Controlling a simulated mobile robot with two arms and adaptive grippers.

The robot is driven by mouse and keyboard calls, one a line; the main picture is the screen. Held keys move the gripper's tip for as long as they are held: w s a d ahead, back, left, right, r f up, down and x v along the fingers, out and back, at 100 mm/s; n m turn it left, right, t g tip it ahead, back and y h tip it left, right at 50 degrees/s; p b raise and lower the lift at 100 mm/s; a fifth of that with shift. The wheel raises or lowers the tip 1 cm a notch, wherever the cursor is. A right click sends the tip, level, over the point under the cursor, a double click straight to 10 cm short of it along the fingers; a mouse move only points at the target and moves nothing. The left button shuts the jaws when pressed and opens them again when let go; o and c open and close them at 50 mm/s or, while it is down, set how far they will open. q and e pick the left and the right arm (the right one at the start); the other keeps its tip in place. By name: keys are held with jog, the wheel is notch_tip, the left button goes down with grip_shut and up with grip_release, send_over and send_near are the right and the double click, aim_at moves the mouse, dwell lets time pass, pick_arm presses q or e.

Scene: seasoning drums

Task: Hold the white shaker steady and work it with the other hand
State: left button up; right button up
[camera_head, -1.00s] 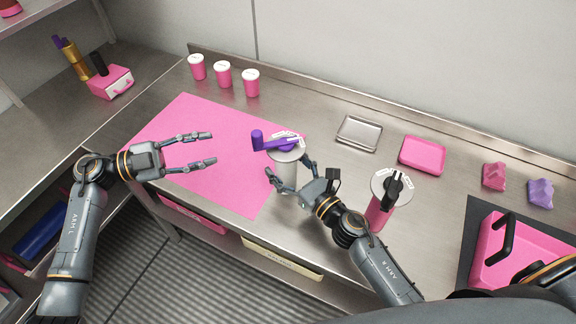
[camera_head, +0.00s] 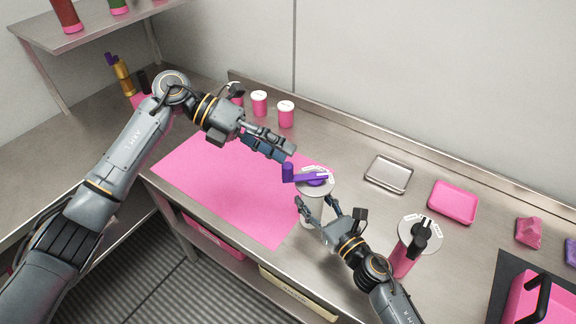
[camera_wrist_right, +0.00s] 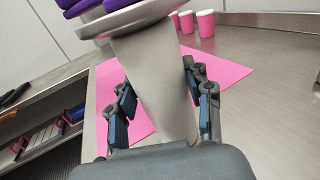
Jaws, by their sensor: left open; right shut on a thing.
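The white shaker (camera_head: 316,187) stands near the right edge of the pink mat (camera_head: 222,175), with a pale round top and a purple crank handle (camera_head: 300,176). My right gripper (camera_head: 316,204) is shut on its body from the front. In the right wrist view the tapered pale body (camera_wrist_right: 152,85) sits between the two fingers (camera_wrist_right: 160,105), under the wide disc. My left gripper (camera_head: 288,153) is open and empty, just behind and left of the handle, seemingly apart from it. Much of the shaker's body is hidden in the head view by its top and my right gripper.
A pink shaker (camera_head: 402,262) with a black handle stands right of my right arm. Pink cups (camera_head: 286,115) with white lids stand at the back. A metal tray (camera_head: 389,174) and a pink tray (camera_head: 453,202) lie at the back right. A pink block (camera_head: 528,232) lies beyond.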

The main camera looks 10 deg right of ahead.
aim_at(286, 164)
pick_arm(q)
notch_tip(286, 164, up, 5)
jog(key=w+a+m+t+y, duration=0.25)
jog(key=m+y, duration=0.55)
jog(key=m, duration=0.6)
jog(key=x, duration=1.2)
jog(key=shift+w+d+f, duration=0.1)
jog(key=shift+w+d, duration=0.15)
jog(key=shift+d, duration=0.05)
jog(key=shift+c, duration=0.4)
grip_shut()
